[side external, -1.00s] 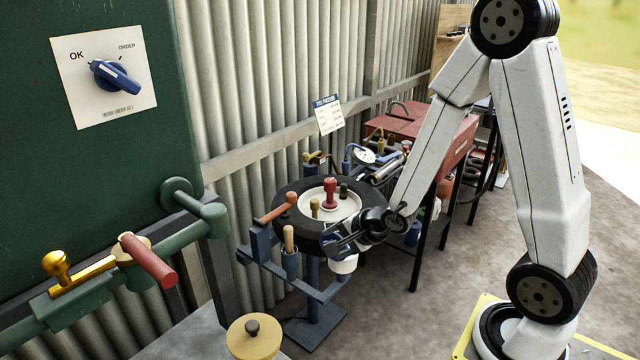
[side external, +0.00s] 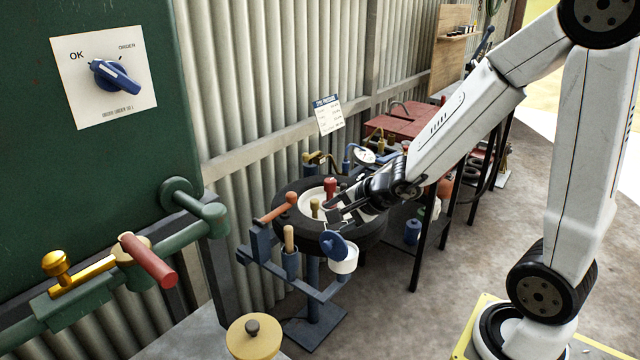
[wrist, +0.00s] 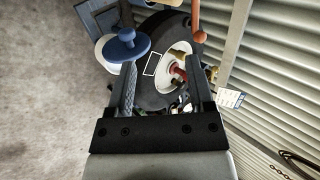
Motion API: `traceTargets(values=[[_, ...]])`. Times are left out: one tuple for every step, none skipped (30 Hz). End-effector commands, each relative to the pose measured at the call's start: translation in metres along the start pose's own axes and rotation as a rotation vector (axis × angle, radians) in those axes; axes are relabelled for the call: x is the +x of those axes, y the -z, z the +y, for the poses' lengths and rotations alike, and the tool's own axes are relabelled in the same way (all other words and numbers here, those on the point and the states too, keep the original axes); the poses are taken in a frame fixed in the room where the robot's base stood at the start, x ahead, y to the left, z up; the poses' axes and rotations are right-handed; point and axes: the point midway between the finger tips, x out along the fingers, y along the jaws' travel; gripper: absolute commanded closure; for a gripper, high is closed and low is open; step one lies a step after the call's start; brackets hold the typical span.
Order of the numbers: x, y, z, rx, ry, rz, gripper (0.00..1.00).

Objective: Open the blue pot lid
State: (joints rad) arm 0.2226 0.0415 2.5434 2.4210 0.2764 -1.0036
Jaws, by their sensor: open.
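The blue pot lid (side external: 332,246) is a round disc with a knob. It is tilted up at the left side of the white pot (side external: 346,261), on the stand's blue arm. My gripper (side external: 341,212) is open and empty, above the pot and lid and over the tire's near side. In the wrist view the lid (wrist: 124,44) lies just left of my fingers (wrist: 162,72), overlapping the near finger in the picture, with the white pot (wrist: 102,48) partly hidden behind it. I cannot tell whether the lid touches the pot.
A black tire (side external: 330,244) with a cream hub carries red and yellow knobs. A wooden-handled tool (side external: 289,238) and an orange-handled lever (side external: 285,206) stand to the left. The corrugated wall (side external: 265,80) is close behind. Open floor (side external: 440,290) lies to the right.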

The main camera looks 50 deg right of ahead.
Motion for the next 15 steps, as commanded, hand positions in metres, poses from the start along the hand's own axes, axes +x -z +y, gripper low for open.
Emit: traceTargets(values=[[-0.0006, 0.0001, -0.0008, 0.0, 0.001, 0.001, 0.32], [-0.0008, 0.0001, -0.0009, 0.0, 0.001, 0.001, 0.32], [-0.001, 0.0001, -0.0011, 0.0, 0.0, 0.001, 0.32], [-0.001, 0.0001, -0.0011, 0.0, 0.0, 0.001, 0.32], [-0.001, 0.0001, -0.0011, 0.0, 0.0, 0.001, 0.32], [-0.001, 0.0001, -0.0011, 0.0, 0.0, 0.001, 0.32], [-0.001, 0.0001, -0.0011, 0.0, 0.0, 0.001, 0.32], [-0.001, 0.0001, -0.0011, 0.0, 0.0, 0.001, 0.32], [-0.001, 0.0001, -0.0011, 0.0, 0.0, 0.001, 0.32], [-0.001, 0.0001, -0.0011, 0.0, 0.0, 0.001, 0.32], [-0.0009, 0.0001, -0.0011, 0.0, 0.0, 0.001, 0.42], [-0.0009, 0.0001, -0.0012, -0.001, 0.001, 0.0, 0.54], [-0.0009, 0.0001, -0.0015, -0.002, 0.001, 0.0, 0.64], [-0.0009, 0.0002, -0.0018, -0.005, 0.002, -0.001, 0.73], [-0.0009, 0.0004, -0.0026, -0.01, 0.005, -0.002, 0.86]])
